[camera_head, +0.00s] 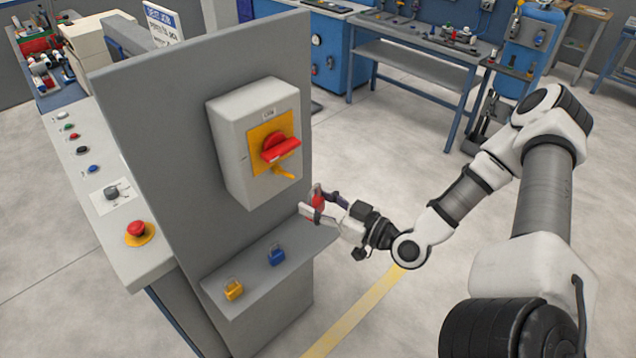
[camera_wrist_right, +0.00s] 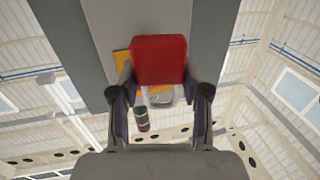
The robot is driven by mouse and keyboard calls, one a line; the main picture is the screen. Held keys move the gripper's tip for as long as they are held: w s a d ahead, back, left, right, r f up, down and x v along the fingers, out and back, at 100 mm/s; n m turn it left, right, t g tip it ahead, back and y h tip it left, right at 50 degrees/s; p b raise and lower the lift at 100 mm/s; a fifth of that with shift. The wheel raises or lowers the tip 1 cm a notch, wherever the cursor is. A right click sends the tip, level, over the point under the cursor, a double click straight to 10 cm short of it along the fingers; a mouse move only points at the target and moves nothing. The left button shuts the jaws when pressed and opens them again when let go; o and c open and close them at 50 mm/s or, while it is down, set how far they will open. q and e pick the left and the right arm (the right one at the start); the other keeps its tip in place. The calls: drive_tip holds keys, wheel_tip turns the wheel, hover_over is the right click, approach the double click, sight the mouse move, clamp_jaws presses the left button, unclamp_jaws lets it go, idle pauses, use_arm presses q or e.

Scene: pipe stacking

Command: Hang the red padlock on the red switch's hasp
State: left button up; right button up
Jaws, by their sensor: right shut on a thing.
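The red padlock (camera_head: 317,200) is held in my right gripper (camera_head: 318,206), to the right of and below the grey switch box (camera_head: 232,150). In the right wrist view the red padlock (camera_wrist_right: 160,60) fills the gap between the two fingers of my right gripper (camera_wrist_right: 163,85). The red switch (camera_head: 279,148) has a red handle on a yellow plate. Its yellow hasp (camera_head: 285,174) sticks out below the handle, and the padlock is apart from it in the head view. The padlock's shackle is hard to make out. My left gripper is out of view.
A blue padlock (camera_head: 276,255) and a yellow padlock (camera_head: 233,290) are on the grey shelf (camera_head: 248,266) below the switch box. The grey panel (camera_head: 160,130) stands behind them. A console with a red emergency button (camera_head: 137,229) is at the left. Floor right of the panel is open.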

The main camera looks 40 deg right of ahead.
sight(274, 177)
drive_tip(key=shift+w+f+b, duration=0.15)
drive_tip(key=shift+w+b, duration=0.6)
drive_tip(key=shift+b, duration=0.25)
drive_tip(key=shift+w+d+f+b+x, duration=0.1)
drive_tip(key=shift+d+f+b+x, duration=0.15)
drive_tip(key=shift+b+x, duration=1.05)
drive_tip(key=shift+w+d+f+b+x, duration=0.1)
drive_tip(key=shift+d+b+x, duration=0.15)
drive_tip(key=shift+b+x, duration=1.05)
drive_tip(key=shift+w+d+f+b+x, duration=0.1)
drive_tip(key=shift+d+f+b+x, duration=0.15)
drive_tip(key=shift+b+x, duration=1.05)
drive_tip(key=shift+r, duration=0.1)
drive_tip(key=o, duration=1.3)
